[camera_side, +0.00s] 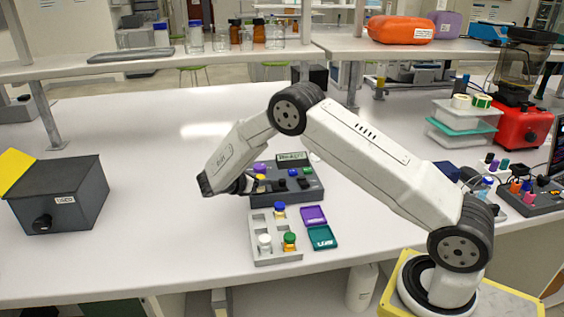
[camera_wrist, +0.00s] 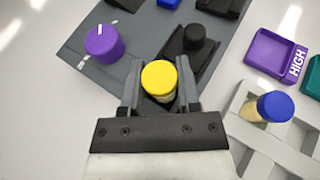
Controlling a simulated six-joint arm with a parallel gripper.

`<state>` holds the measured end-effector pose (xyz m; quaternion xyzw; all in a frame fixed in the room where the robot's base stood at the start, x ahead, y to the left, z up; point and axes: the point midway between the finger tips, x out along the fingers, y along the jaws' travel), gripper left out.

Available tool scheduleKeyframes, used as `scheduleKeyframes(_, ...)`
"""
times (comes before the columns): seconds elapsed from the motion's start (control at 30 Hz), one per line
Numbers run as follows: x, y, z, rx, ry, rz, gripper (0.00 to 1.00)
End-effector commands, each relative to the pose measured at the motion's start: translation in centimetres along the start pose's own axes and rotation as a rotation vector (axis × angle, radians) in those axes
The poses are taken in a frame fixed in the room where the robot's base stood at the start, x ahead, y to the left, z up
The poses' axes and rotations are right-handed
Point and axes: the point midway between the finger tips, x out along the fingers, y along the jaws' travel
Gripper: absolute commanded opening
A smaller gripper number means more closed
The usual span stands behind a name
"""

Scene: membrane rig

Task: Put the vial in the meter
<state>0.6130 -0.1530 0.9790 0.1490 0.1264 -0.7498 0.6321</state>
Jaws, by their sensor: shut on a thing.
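A vial with a yellow cap (camera_wrist: 158,77) is between the two fingers of my gripper (camera_wrist: 160,92), which is shut on it. In the side view my gripper (camera_side: 252,184) is at the left front part of the meter (camera_side: 312,191), a dark grey box with a display and knobs. In the wrist view the meter's panel (camera_wrist: 72,62) lies beneath and beyond the vial, with a purple knob (camera_wrist: 104,44) to the left and a black knob (camera_wrist: 195,38) to the right. The vial's lower part is hidden, so I cannot tell whether it touches the meter.
A grey rack (camera_side: 262,226) in front of the meter holds blue-capped (camera_side: 279,207), white-capped (camera_side: 265,241) and orange-capped (camera_side: 289,241) vials. Purple (camera_side: 313,215) and teal (camera_side: 322,238) trays lie beside it. A dark box (camera_side: 62,193) stands far left. The bench between is clear.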

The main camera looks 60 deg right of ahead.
Motion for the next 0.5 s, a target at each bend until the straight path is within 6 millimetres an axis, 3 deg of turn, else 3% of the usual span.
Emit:
scheduleKeyframes(0.47, 0.01, 0.0, -0.01, 0.0, 0.0, 0.0, 0.0)
scheduleKeyframes(0.5, 0.01, 0.0, -0.01, 0.0, 0.0, 0.0, 0.54)
